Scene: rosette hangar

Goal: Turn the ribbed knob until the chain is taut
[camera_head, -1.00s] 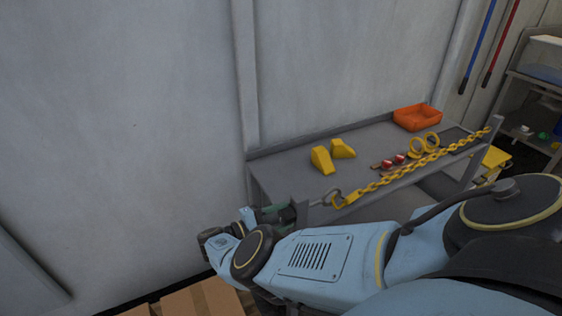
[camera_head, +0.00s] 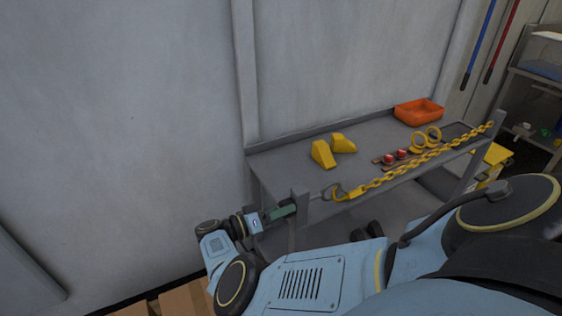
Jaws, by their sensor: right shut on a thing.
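The yellow chain (camera_head: 413,161) runs nearly straight along the front of the grey bench, with little visible sag. Its left end meets a grey hook (camera_head: 336,193) by the left post (camera_head: 300,206), and its right end meets a post at the right. The dark green ribbed knob (camera_head: 284,211) is on the outer left side of the left post. My right gripper (camera_head: 274,214) is shut on the knob from the left; its fingers partly cover it. My left gripper is not in view.
On the bench (camera_head: 285,165) lie two yellow wedges (camera_head: 322,154), red-topped items (camera_head: 390,159), yellow rings (camera_head: 418,141) and an orange tray (camera_head: 419,111). A wall stands behind. Cardboard (camera_head: 182,300) lies below. A dark shape (camera_head: 368,232) shows below the bench.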

